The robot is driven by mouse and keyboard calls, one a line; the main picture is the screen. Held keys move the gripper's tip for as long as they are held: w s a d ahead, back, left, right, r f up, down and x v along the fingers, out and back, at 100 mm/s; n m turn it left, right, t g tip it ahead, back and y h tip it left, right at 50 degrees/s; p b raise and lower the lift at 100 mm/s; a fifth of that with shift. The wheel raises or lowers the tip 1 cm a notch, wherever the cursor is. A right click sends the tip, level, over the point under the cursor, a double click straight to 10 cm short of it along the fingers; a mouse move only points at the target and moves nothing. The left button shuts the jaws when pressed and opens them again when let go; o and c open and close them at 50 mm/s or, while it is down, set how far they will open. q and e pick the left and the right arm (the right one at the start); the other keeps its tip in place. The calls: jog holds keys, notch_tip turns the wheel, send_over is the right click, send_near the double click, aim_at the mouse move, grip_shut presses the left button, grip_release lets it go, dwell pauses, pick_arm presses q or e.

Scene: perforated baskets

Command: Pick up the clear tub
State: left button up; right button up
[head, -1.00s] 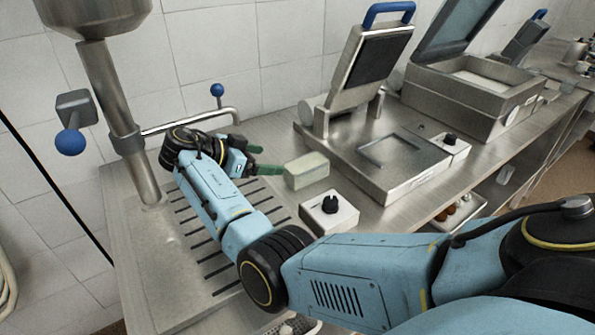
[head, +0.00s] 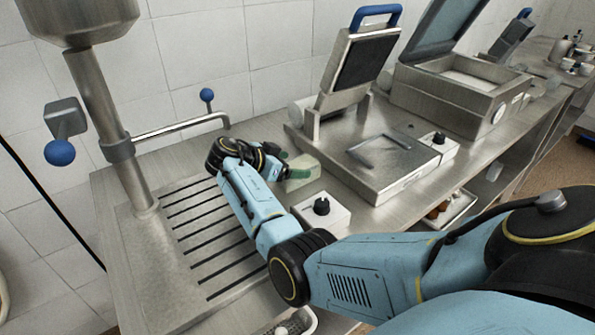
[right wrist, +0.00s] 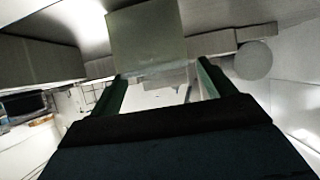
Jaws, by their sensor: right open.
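The clear tub (head: 309,169), a small pale greenish block-like box, sits on the steel counter between the drain grooves and the press. My right gripper (head: 290,168) is at its left side with green fingers open, and one finger overlaps the tub in the head view. In the right wrist view, the box that looks like the tub (right wrist: 145,40) stands ahead, at the fingertips of the open gripper (right wrist: 160,82). Whether the fingers touch it I cannot tell. My left gripper is not in view.
A white control box with a black knob (head: 321,207) stands just in front of the tub. A steel press (head: 385,165) with a raised lid stands to the right. A steel post (head: 105,110) with a horizontal pipe is at the left. The grooved drainboard (head: 205,235) is clear.

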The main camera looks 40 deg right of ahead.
jog(key=shift+s+d+f, duration=0.1)
jog(key=shift+d+f, duration=0.3)
jog(key=shift+d, duration=0.2)
jog(key=c, duration=1.2)
